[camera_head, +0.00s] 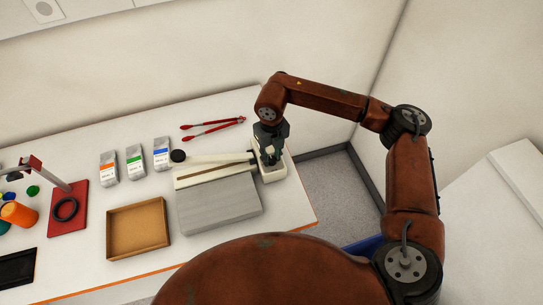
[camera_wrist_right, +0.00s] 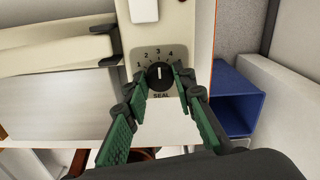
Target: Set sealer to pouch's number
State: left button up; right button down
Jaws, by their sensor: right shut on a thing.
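The cream sealer (camera_head: 183,183) lies at the right of the table, its long arm running left from its control end. In the right wrist view its black dial knob (camera_wrist_right: 160,76) sits above the word SEAL, inside a ring of numbers. The knob's white mark points roughly up, near 3. My right gripper (camera_head: 270,157) is over that control end, its green-padded fingers shut on the knob. My left gripper is out of view.
Red tongs (camera_head: 212,129) lie behind the sealer. A grey plate (camera_head: 218,203) is in front of it, with a brown tray (camera_head: 137,229) to the left. A red stand (camera_head: 67,210) and orange cup (camera_head: 18,213) are farther left. A blue bin (camera_wrist_right: 235,100) is beyond the table edge.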

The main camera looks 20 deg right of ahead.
aim_at(272, 159)
jog(key=c, duration=2)
grip_release()
jog(key=shift+w+r, duration=0.15)
jog(key=o, duration=0.4)
notch_tip(272, 159, up, 12)
notch_tip(272, 159, down, 12)
jog(key=shift+f, duration=0.15)
